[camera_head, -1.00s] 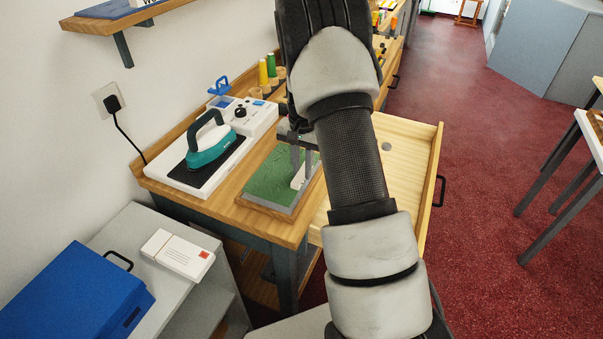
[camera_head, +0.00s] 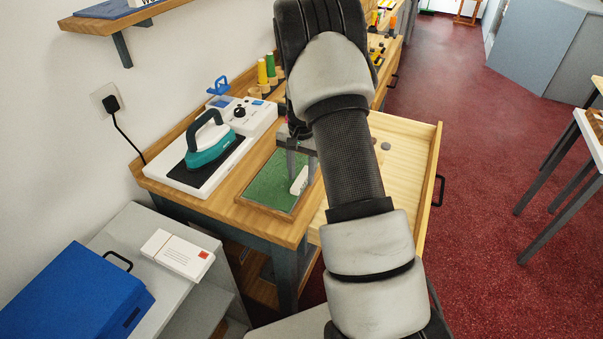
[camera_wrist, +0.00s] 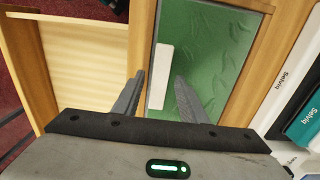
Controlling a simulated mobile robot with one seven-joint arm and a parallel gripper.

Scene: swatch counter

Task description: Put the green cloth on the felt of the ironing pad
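The green cloth (camera_head: 268,182) lies spread over the ironing pad, whose wooden frame (camera_head: 262,208) shows around it. In the wrist view the cloth (camera_wrist: 215,50) looks creased, with a thin grey strip of felt at its edge. A white bar (camera_head: 299,181) lies on the cloth near its right side; it also shows in the wrist view (camera_wrist: 161,75). My gripper (camera_wrist: 160,85) is open, with its fingers apart and empty above the cloth. In the head view my gripper (camera_head: 300,162) is over the pad and partly hidden by my arm.
A teal iron (camera_head: 210,145) stands on its white base (camera_head: 190,180) left of the pad. An open wooden drawer (camera_head: 408,150) lies to the right. Thread spools (camera_head: 267,70) stand behind. A blue case (camera_head: 75,295) and a white box (camera_head: 178,255) are at front left.

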